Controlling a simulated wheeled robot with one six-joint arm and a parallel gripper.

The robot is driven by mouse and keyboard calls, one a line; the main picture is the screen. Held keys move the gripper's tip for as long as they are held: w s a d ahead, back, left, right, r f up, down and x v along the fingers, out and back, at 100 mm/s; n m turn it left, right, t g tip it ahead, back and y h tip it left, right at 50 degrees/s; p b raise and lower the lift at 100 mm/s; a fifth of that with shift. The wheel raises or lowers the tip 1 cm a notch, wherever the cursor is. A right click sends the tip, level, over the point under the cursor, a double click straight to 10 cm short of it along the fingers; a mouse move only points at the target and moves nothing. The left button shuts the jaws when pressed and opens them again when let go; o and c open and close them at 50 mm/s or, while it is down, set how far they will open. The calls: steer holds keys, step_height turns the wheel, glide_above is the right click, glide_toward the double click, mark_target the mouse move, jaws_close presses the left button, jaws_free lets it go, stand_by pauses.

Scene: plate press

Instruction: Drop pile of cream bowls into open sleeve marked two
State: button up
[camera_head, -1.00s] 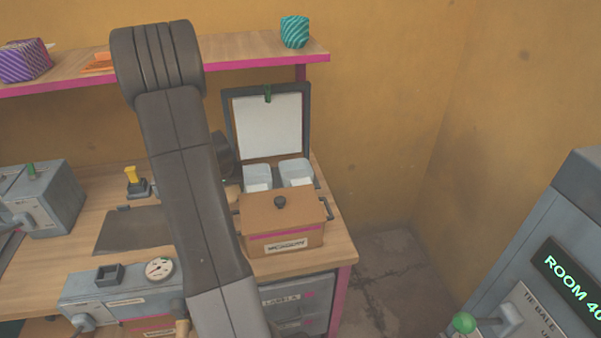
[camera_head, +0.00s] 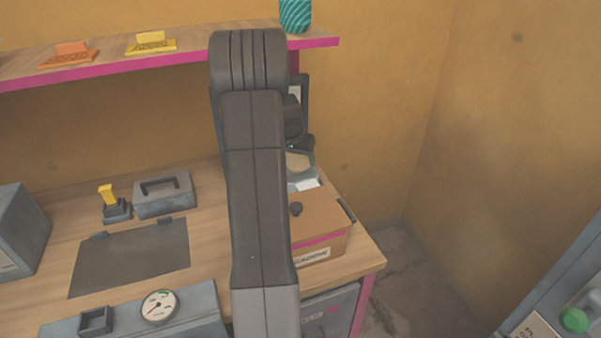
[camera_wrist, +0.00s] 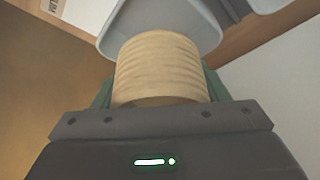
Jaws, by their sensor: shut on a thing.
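My gripper (camera_wrist: 158,82) is shut on a ribbed pile of cream bowls (camera_wrist: 158,62), with green fingers on both sides of it. In the head view the pile (camera_head: 298,161) shows just right of my arm, directly above a pale grey sleeve (camera_head: 300,176). In the wrist view the far end of the pile overlaps the mouth of a pale sleeve (camera_wrist: 120,25). I cannot tell whether it is inside the rim or just above it. The sleeve's white label (camera_head: 307,185) is too small to read.
A wooden box with a dark knob (camera_head: 325,228) stands in front of the sleeve at the bench's right end. The raised framed lid (camera_head: 304,95) is behind. A teal striped cup (camera_head: 296,14) stands on the shelf above. A dark mat (camera_head: 130,258) lies left.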

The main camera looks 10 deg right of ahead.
steer(key=shift+f, duration=2.55)
steer(key=o, duration=0.8)
steer(key=shift+r, duration=0.1)
steer(key=shift+a+r, duration=0.1)
steer(key=shift+r, duration=0.15)
steer(key=v, duration=1.1)
steer(key=shift+s+r+b, duration=0.2)
steer(key=shift+r+b, duration=0.05)
steer(key=shift+b, duration=0.05)
